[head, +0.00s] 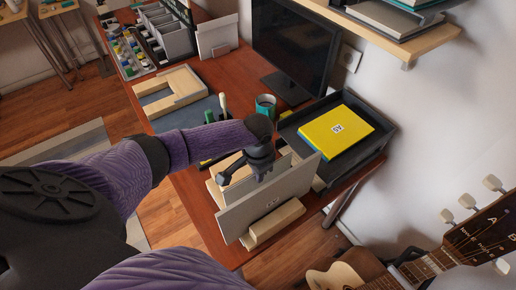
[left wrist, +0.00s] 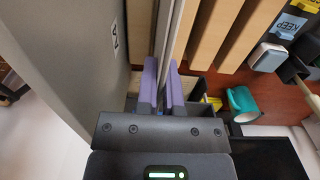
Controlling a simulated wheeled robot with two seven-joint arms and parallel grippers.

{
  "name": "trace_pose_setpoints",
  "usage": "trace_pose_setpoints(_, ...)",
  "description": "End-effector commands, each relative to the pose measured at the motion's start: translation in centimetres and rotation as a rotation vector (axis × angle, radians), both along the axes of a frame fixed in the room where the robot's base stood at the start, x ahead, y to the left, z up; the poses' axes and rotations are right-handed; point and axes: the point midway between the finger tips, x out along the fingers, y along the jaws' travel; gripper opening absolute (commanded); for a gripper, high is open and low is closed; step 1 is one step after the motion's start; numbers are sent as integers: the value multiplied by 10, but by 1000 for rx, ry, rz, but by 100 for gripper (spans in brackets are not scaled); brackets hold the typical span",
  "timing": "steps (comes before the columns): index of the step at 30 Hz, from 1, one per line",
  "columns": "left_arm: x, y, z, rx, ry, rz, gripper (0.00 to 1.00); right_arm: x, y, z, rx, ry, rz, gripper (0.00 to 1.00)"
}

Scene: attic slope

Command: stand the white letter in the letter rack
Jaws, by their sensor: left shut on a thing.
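The white letter (left wrist: 164,28) is a thin upright sheet between my left gripper's fingers in the left wrist view. My left gripper (head: 260,172) is shut on it, over the letter rack. The rack (head: 275,224) is pale wood with parallel bars, near the desk's front edge; its bars (left wrist: 208,32) show right of the letter in the left wrist view. A large grey-white panel (head: 262,197) with a small label stands upright in the rack, in front of the held letter and apart from it. The letter's lower edge is hidden. My right gripper is not in view.
A dark tray (head: 378,157) with a yellow folder (head: 338,129) lies right of the rack. A teal mug (head: 265,104), a monitor (head: 292,45) and a wooden frame-shaped holder (head: 170,92) stand behind. A guitar (head: 440,258) is at the lower right.

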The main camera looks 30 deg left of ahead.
Motion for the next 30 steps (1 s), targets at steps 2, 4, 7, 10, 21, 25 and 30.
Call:
trace_pose_setpoints(2,0,0,0,0,0,0,0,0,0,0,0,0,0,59)
trace_pose_setpoints(4,0,0,0,0,0,0,0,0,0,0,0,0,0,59)
trace_pose_setpoints(7,0,0,0,0,0,0,0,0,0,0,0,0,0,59)
trace_pose_setpoints(10,0,0,-2,-1,0,0,0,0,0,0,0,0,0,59)
trace_pose_setpoints(21,0,-1,-10,-1,1,-1,0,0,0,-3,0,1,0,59)
trace_pose_setpoints(25,0,-1,-9,-1,0,-1,17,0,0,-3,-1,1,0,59)
trace_pose_setpoints(30,0,-1,-9,-1,0,-1,50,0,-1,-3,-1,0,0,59)
